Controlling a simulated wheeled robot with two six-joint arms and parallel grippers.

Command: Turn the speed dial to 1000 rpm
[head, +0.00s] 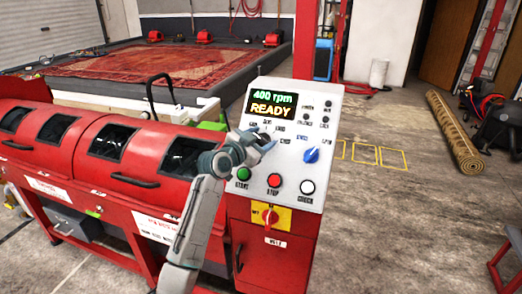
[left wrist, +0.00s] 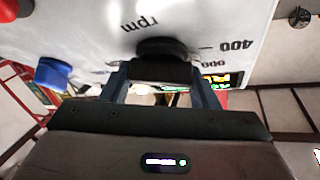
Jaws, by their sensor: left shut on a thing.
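The speed dial is a black round knob (left wrist: 163,46) in the left wrist view, on the pale panel face with "rpm" and "400" printed around it. My left gripper (left wrist: 161,74) is shut on it, one finger on each side. In the head view my left gripper (head: 260,143) reaches the control panel (head: 325,118) from below and mostly hides the dial. Which mark the dial points at cannot be made out. The display (head: 271,105) reads "400 rpm" and "READY". My right gripper is not in view.
A blue knob (head: 311,155) sits right of the dial. Below are a green START button (head: 243,174), a red STOP button (head: 274,180) and a white button (head: 307,187). A red switch on a yellow plate (head: 270,217) sits lower. Red machine covers (head: 130,150) lie left.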

